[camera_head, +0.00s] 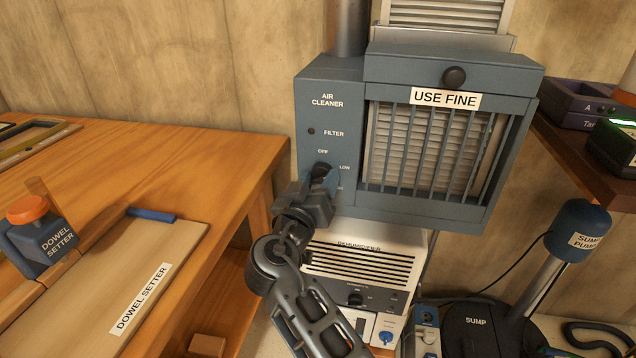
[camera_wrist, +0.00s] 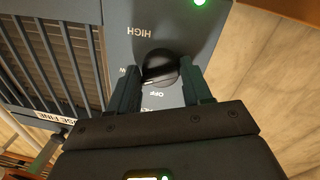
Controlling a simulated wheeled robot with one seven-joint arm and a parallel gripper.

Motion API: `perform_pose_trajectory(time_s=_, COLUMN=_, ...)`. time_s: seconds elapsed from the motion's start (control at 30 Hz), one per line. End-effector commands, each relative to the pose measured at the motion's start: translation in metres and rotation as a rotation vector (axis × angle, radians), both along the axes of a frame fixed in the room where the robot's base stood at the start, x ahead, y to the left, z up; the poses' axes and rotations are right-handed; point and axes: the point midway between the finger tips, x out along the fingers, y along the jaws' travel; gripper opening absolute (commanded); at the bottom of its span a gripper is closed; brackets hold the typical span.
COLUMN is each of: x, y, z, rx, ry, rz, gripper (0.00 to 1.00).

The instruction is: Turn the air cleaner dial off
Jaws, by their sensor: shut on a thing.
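The air cleaner (camera_head: 312,82) is a blue-grey box on the wall with a slatted front and a "USE FINE" label. Its black dial (camera_head: 321,169) sits on the left panel, with OFF above it and LOW to its right. The dial (camera_wrist: 160,63) also shows in the wrist view, upside down, with HIGH and a lit green light (camera_wrist: 199,2) on the far side. My gripper (camera_head: 322,183) is at the panel, shut on the dial with one finger on each side. In the wrist view my gripper (camera_wrist: 162,82) leaves the dial's pointing direction unclear.
A dehumidifier (camera_head: 360,262) stands below the air cleaner, behind my arm. A wooden bench (camera_head: 195,160) with a dowel setter (camera_head: 38,235) is at left. A sump pump (camera_head: 577,232) stands at lower right, under a shelf (camera_head: 582,160) holding boxes.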

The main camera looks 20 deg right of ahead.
Motion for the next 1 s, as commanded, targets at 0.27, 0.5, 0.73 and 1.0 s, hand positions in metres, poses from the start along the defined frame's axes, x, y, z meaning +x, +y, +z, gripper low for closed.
perform_pose_trajectory(time_s=0.27, x=0.0006, y=0.0017, z=-0.0008, rx=-0.206, ry=0.150, rz=0.006, gripper=0.19)
perform_pose_trajectory(time_s=0.5, x=0.0003, y=0.0018, z=-0.0003, rx=-0.391, ry=0.283, rz=0.008, gripper=0.19)
perform_pose_trajectory(time_s=0.73, x=-0.0003, y=0.0019, z=-0.0005, rx=-0.564, ry=0.409, rz=0.009, gripper=0.19)
perform_pose_trajectory(time_s=1.0, x=-0.0006, y=0.0018, z=-0.0012, rx=-0.729, ry=0.528, rz=0.009, gripper=0.19)
